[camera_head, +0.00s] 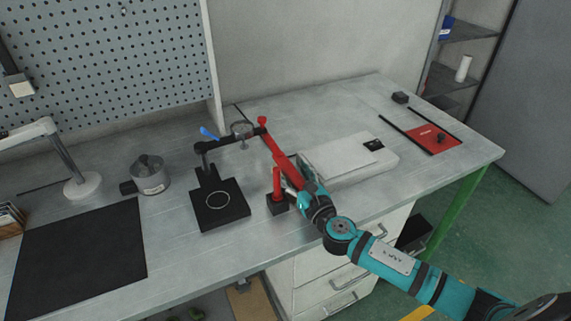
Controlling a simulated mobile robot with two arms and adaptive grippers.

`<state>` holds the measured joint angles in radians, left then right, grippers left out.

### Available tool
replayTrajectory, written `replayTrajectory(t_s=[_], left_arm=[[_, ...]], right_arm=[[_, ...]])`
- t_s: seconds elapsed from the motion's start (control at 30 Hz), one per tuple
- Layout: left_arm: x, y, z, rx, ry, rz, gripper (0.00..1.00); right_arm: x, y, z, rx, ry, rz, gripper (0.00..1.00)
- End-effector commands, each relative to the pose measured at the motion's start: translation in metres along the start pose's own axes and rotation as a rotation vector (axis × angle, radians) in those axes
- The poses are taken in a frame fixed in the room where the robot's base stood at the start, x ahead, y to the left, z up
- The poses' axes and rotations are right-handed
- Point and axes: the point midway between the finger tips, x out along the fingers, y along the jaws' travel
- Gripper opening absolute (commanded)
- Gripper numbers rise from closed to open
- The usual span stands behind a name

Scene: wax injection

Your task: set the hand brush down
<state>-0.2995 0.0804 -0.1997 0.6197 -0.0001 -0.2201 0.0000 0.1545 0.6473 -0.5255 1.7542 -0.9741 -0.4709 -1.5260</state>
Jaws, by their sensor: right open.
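I cannot make out a hand brush anywhere in the head view. My right gripper (292,174) is open, low over the table beside a red upright post on a black base (277,200). A slanting red bar (280,148) passes close by its fingers. Whether the fingers touch the post or the bar cannot be told, and part of the gripper is hidden. My left gripper is not in view.
A black press-like stand (221,205) with a blue lever (208,133) is left of the gripper. A white flat box (348,158) lies to its right. A grey metal pot (150,175), a lamp (83,185) and a black mat (80,260) are further left. A red mat (428,139) lies far right.

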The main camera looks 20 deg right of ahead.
Motion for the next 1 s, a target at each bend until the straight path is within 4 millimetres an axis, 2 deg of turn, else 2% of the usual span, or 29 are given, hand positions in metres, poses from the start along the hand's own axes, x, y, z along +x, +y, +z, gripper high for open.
replayTrajectory(t_s=[0.07, 0.5, 0.8, 1.0], left_arm=[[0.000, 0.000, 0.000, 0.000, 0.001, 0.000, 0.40], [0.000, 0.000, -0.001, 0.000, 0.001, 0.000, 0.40], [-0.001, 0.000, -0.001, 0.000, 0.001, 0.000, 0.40], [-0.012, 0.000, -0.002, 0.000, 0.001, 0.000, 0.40]], right_arm=[[0.000, 0.000, 0.000, 0.000, 0.000, 0.000, 0.58], [-0.001, -0.001, 0.000, 0.000, 0.000, -0.001, 0.00], [0.000, -0.001, 0.002, -0.001, -0.002, -0.001, 0.00], [0.000, 0.000, 0.012, -0.001, -0.002, -0.001, 0.00]])
